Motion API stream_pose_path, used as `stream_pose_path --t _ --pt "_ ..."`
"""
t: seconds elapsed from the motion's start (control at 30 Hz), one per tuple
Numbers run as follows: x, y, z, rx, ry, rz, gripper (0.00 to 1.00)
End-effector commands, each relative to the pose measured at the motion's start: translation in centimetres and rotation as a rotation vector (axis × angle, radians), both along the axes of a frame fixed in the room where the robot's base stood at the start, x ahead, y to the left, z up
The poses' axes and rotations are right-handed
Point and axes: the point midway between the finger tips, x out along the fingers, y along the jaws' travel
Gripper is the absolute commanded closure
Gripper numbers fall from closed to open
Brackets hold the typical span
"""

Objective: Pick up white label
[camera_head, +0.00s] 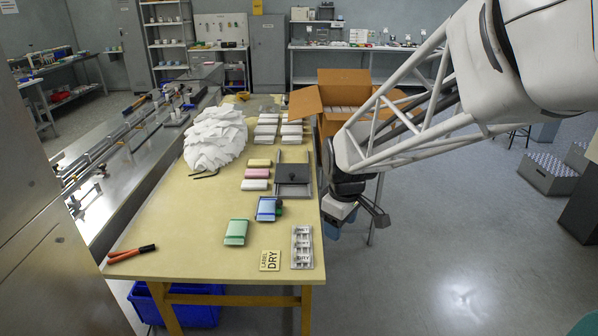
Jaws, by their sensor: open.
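I cannot single out a white label for certain. A cream card (270,260) printed "LABEL DRY" lies flat near the front right of the table. Right of it lies a pale compartmented holder (302,247) with small white and grey pieces, too small to make out. A large heap of white sheets (215,138) lies farther back on the left. My gripper (357,218) is open, just beyond the table's right edge, to the right of the card and holder and apart from them. I see nothing between its fingers.
An open carton (345,92) stands behind my arm. The front left tabletop is mostly clear.

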Motion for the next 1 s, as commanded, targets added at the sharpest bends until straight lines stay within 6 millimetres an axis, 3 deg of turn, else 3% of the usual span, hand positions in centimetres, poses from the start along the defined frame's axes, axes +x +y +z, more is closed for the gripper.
stream_pose_path --t 0.3,0.6,0.8,1.0 --pt "6.0 4.2 -5.4 -0.023 0.041 0.271 0.4" --pt "10.6 8.3 -11.4 -0.039 0.074 0.522 0.4" --pt "12.4 10.2 -14.3 -0.045 0.086 0.636 0.4" --pt "13.0 10.9 -15.4 -0.046 0.091 0.678 0.4"
